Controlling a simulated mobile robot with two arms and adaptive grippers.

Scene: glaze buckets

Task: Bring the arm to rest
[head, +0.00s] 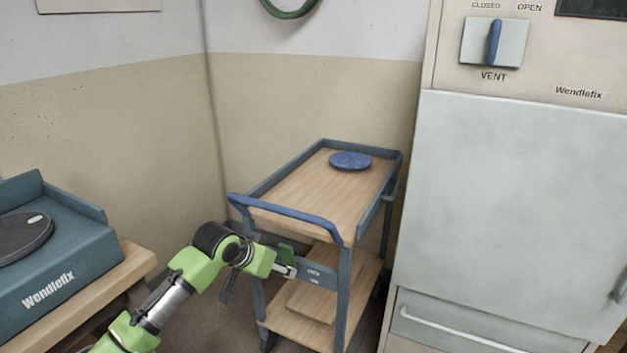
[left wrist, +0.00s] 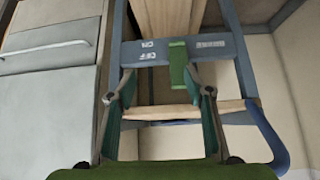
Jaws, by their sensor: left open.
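My left gripper (head: 288,270) is at the near end of the blue-grey cart (head: 344,290), below its blue push handle (head: 290,212). In the left wrist view the gripper (left wrist: 158,96) is open, its two fingers spread apart with nothing held. A green lever (left wrist: 178,66) on the cart's crossbar (left wrist: 222,48) lies ahead between the fingers, with no visible contact. The lever also shows in the head view (head: 287,252), partly behind the gripper. The crossbar bears upside-down ON and OFF lettering in the wrist view. My right gripper is not in view.
A blue disc (head: 350,161) lies on the cart's wooden top. A large grey cabinet (head: 510,210) with a vent switch (head: 494,42) stands close on the right. A teal Wendlefix machine (head: 60,255) sits on a wooden bench (head: 125,265) at left. Walls stand behind the cart.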

